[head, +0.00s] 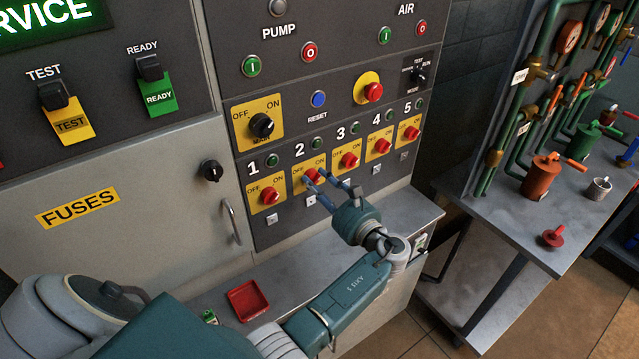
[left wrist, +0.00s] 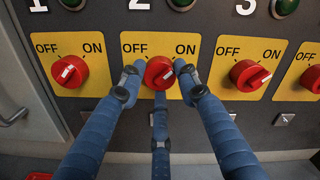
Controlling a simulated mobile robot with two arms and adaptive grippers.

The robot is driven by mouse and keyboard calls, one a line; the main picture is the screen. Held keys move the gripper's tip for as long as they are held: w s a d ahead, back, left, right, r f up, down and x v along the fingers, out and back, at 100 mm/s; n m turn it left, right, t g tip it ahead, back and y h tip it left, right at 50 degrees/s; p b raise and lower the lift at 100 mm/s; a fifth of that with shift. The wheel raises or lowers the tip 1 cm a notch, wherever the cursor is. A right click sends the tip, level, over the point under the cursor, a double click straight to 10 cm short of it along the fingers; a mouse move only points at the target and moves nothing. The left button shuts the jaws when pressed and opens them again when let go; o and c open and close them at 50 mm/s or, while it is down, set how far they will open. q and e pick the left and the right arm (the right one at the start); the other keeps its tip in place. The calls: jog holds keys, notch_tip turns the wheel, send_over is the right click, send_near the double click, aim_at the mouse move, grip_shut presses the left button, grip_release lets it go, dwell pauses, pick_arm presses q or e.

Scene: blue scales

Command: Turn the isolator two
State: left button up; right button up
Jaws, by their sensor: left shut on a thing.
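Isolator two is a red rotary knob (left wrist: 159,72) on a yellow OFF/ON plate, below the number 2. It also shows in the head view (head: 313,175), partly covered by my fingers. My left gripper (head: 317,185) comes in from the lower right with its blue fingers. In the left wrist view the fingers close around the knob from left, right and below, and the gripper is shut on it. A pale mark shows on the knob's face, but the knob's exact setting is hard to read. My right gripper is not in view.
Knob one (left wrist: 70,71) and knob three (left wrist: 249,75) flank it closely. Green lamps sit above the knobs. A grey ledge with a red tray (head: 247,300) lies below the panel. A bench with pipes and valves (head: 540,215) stands at the right.

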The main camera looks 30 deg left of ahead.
pick_arm(q)
jog(key=o, duration=1.1)
jog(key=shift+w+a+r, duration=0.1)
jog(key=shift+a+r, duration=0.15)
jog(key=shift+r, duration=0.15)
jog(key=shift+o, duration=0.2)
jog(key=shift+a+f, duration=0.1)
jog(key=shift+f, duration=0.1)
jog(key=v, duration=0.7)
jog(key=shift+d, duration=0.3)
